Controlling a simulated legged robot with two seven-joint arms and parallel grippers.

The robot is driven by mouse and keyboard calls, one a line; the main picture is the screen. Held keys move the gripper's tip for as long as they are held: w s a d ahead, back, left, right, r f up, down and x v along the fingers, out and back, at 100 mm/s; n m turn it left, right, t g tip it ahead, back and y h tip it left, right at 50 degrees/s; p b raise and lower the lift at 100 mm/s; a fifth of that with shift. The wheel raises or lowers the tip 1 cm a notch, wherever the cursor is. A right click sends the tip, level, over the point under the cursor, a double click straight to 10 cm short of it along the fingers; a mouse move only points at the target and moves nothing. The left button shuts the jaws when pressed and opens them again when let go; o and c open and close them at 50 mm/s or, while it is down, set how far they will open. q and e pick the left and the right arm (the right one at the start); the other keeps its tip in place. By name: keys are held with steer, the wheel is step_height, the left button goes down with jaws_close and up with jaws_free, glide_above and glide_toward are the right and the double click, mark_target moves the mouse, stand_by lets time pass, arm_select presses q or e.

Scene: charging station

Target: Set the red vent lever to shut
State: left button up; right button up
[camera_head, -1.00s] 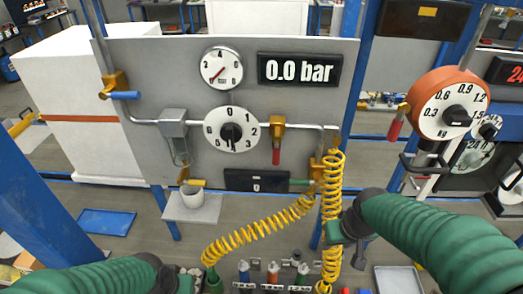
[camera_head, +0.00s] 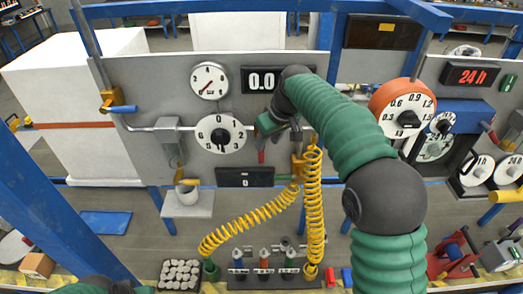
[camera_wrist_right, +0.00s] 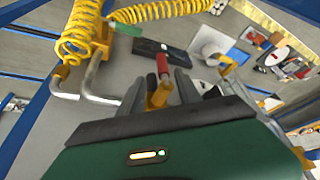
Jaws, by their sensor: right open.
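In the head view my right gripper (camera_head: 266,133) covers the valve body and the lever's upper part. In the right wrist view the red lever (camera_wrist_right: 162,65) and its yellow valve body (camera_wrist_right: 157,96) show between the two grey fingers of my open right gripper (camera_wrist_right: 160,92). I cannot tell whether a finger touches it.
The panel (camera_head: 140,80) carries a round gauge (camera_head: 209,80), a partly covered pressure display (camera_head: 259,79), the dial (camera_head: 221,134) and a blue-handled valve (camera_head: 122,109). A coiled yellow hose (camera_head: 314,200) hangs close below my right forearm. An orange dial (camera_head: 402,104) stands to the right.

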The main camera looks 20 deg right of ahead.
mark_target(262, 153)
steer(key=x, duration=0.2)
steer(key=p+x, duration=0.1)
steer(key=x, duration=0.4)
steer(key=shift+w+a+f, duration=0.1)
steer(key=shift+a, duration=0.35)
steer(key=shift+d, duration=0.15)
steer(key=shift+d, duration=0.15)
steer(key=c, duration=0.5)
jaws_close()
